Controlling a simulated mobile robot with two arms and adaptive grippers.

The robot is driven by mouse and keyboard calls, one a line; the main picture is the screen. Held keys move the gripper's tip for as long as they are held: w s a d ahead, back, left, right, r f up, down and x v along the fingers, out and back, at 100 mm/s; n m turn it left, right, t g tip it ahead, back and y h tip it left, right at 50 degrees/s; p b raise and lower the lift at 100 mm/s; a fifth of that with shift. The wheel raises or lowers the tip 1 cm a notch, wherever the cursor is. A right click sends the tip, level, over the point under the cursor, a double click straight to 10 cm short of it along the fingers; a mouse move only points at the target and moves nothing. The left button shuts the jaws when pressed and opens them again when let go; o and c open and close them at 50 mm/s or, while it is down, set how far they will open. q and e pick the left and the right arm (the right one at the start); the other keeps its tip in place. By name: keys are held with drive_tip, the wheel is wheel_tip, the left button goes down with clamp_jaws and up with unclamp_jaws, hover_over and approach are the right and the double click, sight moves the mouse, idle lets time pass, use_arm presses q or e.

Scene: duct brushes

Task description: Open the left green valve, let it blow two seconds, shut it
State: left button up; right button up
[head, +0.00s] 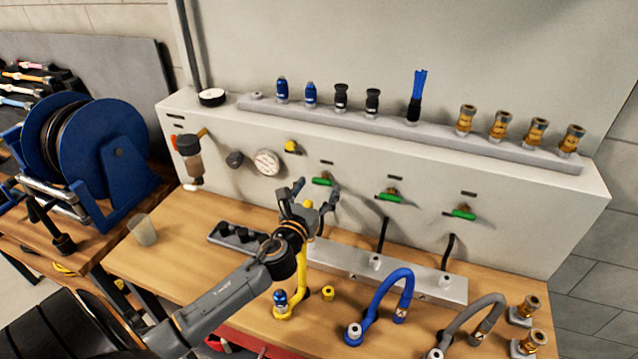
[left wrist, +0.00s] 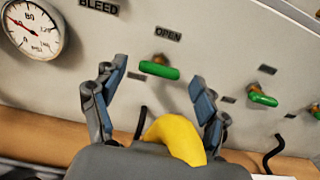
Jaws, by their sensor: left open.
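The left green valve (head: 322,181) is a green lever on the pale panel, lying roughly level. In the left wrist view the left green valve (left wrist: 160,70) sits under a label reading OPEN. My left gripper (head: 316,192) is open in front of the panel, just below and at the valve in the head view. In the left wrist view my left gripper (left wrist: 157,76) has its two fingers apart on either side of the lever. No finger visibly touches it. My right gripper is not in view.
Two more green valves (head: 388,197) (head: 463,213) are to the right. A pressure gauge (head: 267,162) and yellow knob (head: 291,146) are to the left. A blue hose (head: 385,292) and a grey hose (head: 475,318) stand on the bench. A clear cup (head: 142,229) stands at left.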

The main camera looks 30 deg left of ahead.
use_arm(q)
drive_tip(key=shift+w, duration=0.35)
drive_tip(key=shift+w+a, duration=0.1)
drive_tip(key=shift+w, duration=0.15)
drive_tip(key=c, duration=1.2)
drive_tip(key=shift+o, duration=0.2)
